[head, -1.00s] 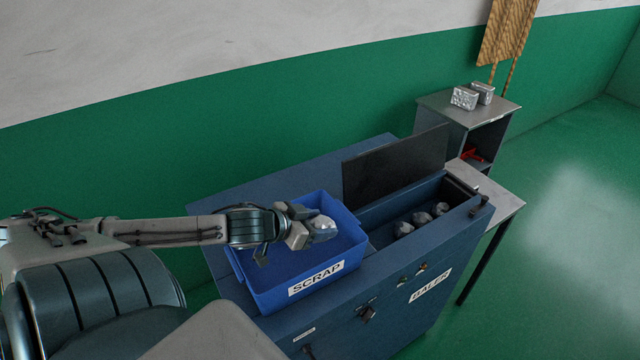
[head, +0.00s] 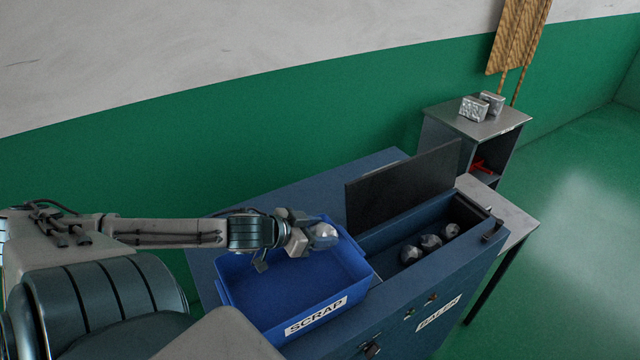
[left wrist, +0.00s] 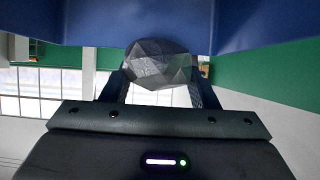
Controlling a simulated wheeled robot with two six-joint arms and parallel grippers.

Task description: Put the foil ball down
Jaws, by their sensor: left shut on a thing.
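The foil ball (head: 324,236) is a silvery, faceted lump held in the fingers of my left gripper (head: 308,238), over the blue scrap bin. The ball also shows in the left wrist view (left wrist: 158,64), clasped between both fingers. The blue bin (head: 362,268) has a white SCRAP label and sits on the blue baler (head: 395,318). The baler's open chamber to the right holds several foil balls (head: 430,242) in a row. My right gripper is not in view.
A black lid (head: 403,185) stands raised behind the chamber. A grey cabinet (head: 508,122) at the back right bears two foil blocks (head: 474,108). A light side table (head: 520,222) adjoins the baler. Green floor (head: 580,220) lies clear at right.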

